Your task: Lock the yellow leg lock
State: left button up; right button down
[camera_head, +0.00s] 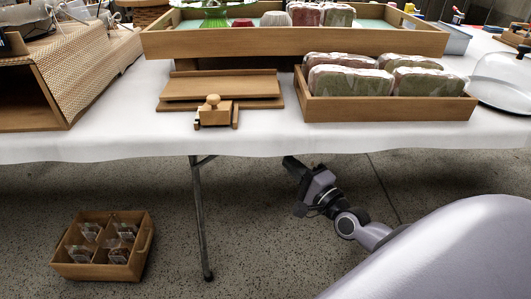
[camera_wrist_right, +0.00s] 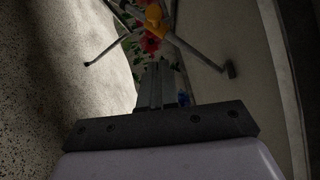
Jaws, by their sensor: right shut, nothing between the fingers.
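The yellow leg lock (camera_wrist_right: 154,14) shows at the top of the right wrist view, on the grey metal bars of a folding table leg (camera_wrist_right: 194,50). Whether it is locked is hard to tell. In the head view the lock is hidden, while a table leg (camera_head: 198,210) comes down from under the white cloth. My right gripper (camera_head: 290,162) is below the table's front edge, right of that leg. In the wrist view my right gripper (camera_wrist_right: 157,66) is shut and empty, pointing toward the lock but apart from it. My left gripper is out of view.
The white-covered table (camera_head: 130,140) overhangs my right arm. On it are a wooden tray of wrapped loaves (camera_head: 390,108), a wooden board (camera_head: 220,87) and a large tray (camera_head: 300,42). A small crate (camera_head: 95,270) stands on the floor at left. Floor right of the leg is clear.

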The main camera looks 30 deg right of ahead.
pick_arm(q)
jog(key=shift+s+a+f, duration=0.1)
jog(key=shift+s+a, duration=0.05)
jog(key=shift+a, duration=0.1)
pick_arm(e)
jog(key=w+a+r, duration=0.1)
jog(key=w+a, duration=0.2)
jog(key=w, duration=0.4)
jog(key=shift+w+a, duration=0.1)
